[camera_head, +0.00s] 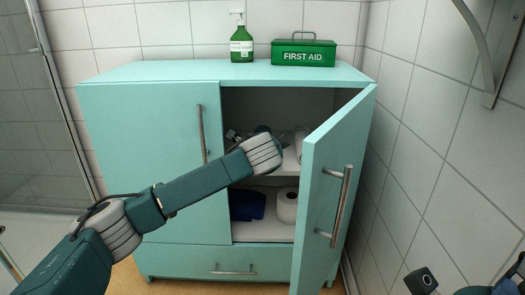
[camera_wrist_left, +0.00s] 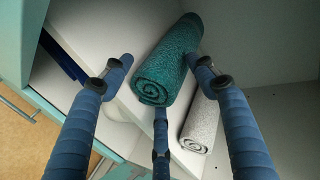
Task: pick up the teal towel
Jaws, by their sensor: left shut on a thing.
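The teal towel (camera_wrist_left: 170,62) is a tight roll in the left wrist view, lying lengthwise between my fingers at the upper shelf inside the cabinet. My left gripper (camera_wrist_left: 160,72) is shut on it, with one finger on each side and a third at its near end. Whether the towel is clear of the shelf I cannot tell. In the head view my left arm reaches through the cabinet opening, and its wrist mostly hides the gripper (camera_head: 249,133) and the towel.
A rolled whitish towel (camera_wrist_left: 200,122) lies right beside the teal one. The cabinet's right door (camera_head: 325,180) stands open. A green bottle (camera_head: 241,43) and first-aid box (camera_head: 303,52) stand on top.

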